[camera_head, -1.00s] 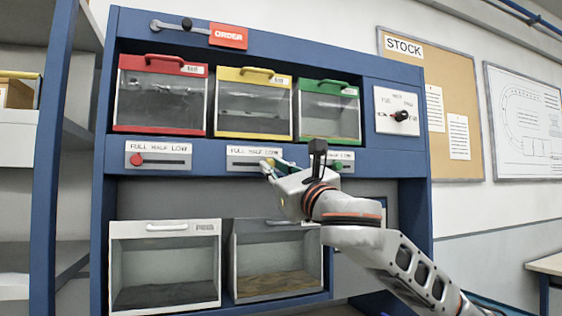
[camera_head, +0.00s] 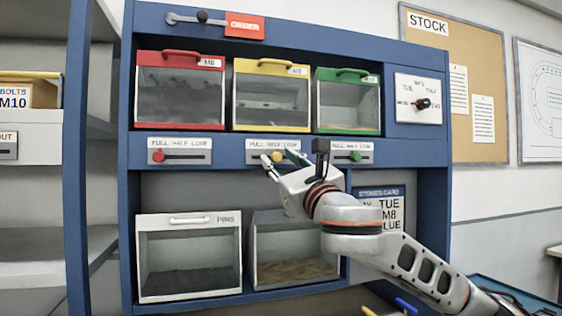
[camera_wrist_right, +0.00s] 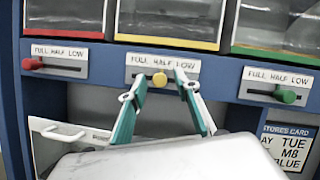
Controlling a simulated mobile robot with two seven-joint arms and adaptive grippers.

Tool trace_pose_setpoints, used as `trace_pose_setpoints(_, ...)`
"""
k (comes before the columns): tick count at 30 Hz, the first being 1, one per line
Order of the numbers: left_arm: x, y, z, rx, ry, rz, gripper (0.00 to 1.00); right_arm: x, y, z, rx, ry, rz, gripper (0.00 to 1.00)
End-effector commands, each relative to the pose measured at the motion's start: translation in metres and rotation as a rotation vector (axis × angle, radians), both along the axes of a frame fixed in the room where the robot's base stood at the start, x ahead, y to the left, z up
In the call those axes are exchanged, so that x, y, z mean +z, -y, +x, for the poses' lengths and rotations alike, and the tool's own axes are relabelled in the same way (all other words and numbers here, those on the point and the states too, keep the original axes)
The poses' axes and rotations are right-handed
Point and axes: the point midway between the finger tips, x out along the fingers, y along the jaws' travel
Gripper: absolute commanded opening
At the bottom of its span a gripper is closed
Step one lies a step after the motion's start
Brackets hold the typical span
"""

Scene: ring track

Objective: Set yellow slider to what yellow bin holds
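The yellow bin (camera_head: 272,67) sits in the middle of the upper row, with a clear front. A few dark shapes show inside, but its fill level is hard to tell. Below it is the yellow slider's plate (camera_wrist_right: 136,59), marked FULL HALF LOW. The yellow slider knob (camera_wrist_right: 159,79) is near the middle of its slot, under HALF; it also shows in the head view (camera_head: 277,156). My right gripper (camera_wrist_right: 160,75) is open, with one finger on each side of the knob and gaps showing. My left gripper is not in view.
The red slider knob (camera_wrist_right: 32,64) is at the FULL end. The green slider knob (camera_wrist_right: 287,96) is right of its plate's middle. Red (camera_head: 180,60) and green (camera_head: 347,73) bins flank the yellow one. A selector dial (camera_head: 422,104) is at right, and a stores card (camera_head: 392,216) below.

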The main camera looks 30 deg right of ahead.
Motion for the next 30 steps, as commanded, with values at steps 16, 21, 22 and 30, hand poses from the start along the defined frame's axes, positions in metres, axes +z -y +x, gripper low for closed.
trace_pose_setpoints(16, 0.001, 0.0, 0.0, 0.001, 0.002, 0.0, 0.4, -0.018, -0.005, -0.042, 0.002, -0.002, -0.003, 0.32)
trace_pose_setpoints(21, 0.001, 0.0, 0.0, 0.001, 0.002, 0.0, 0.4, -0.025, -0.007, -0.062, 0.001, -0.002, -0.001, 0.32)
trace_pose_setpoints(22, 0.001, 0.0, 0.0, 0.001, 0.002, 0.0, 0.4, -0.026, -0.007, -0.064, 0.0, -0.001, -0.001, 0.32)
trace_pose_setpoints(30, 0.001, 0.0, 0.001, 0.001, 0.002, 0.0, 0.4, -0.028, -0.007, -0.069, 0.0, -0.001, 0.0, 0.32)
